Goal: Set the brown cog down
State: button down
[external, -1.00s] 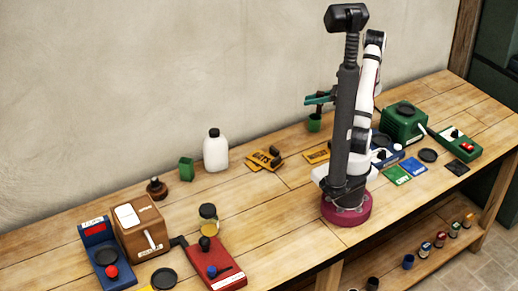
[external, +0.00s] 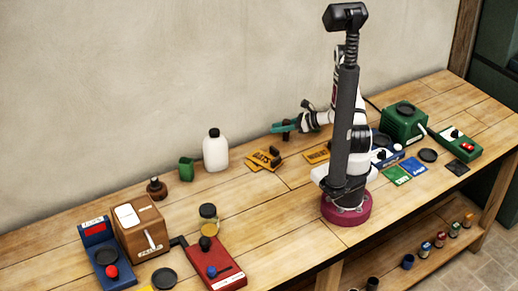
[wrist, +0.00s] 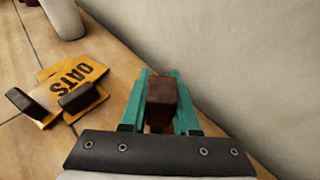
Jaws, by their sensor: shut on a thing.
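My gripper (wrist: 160,108) has teal fingers and is shut on the brown cog (wrist: 162,95). The cog shows in the wrist view as a dark brown, block-like piece between the fingers. In the external view my gripper (external: 283,127) is over the back of the bench near the wall, to the left of my arm. The cog cannot be made out clearly there. Whether its underside touches the bench is hidden.
A white bottle (external: 215,152) stands farther left. The wall (wrist: 245,60) is close on the right in the wrist view.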

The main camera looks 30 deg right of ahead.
jog(key=c, duration=0.7)
grip_release()
jog(key=shift+f, duration=0.15)
jog(key=shift+o, duration=0.2)
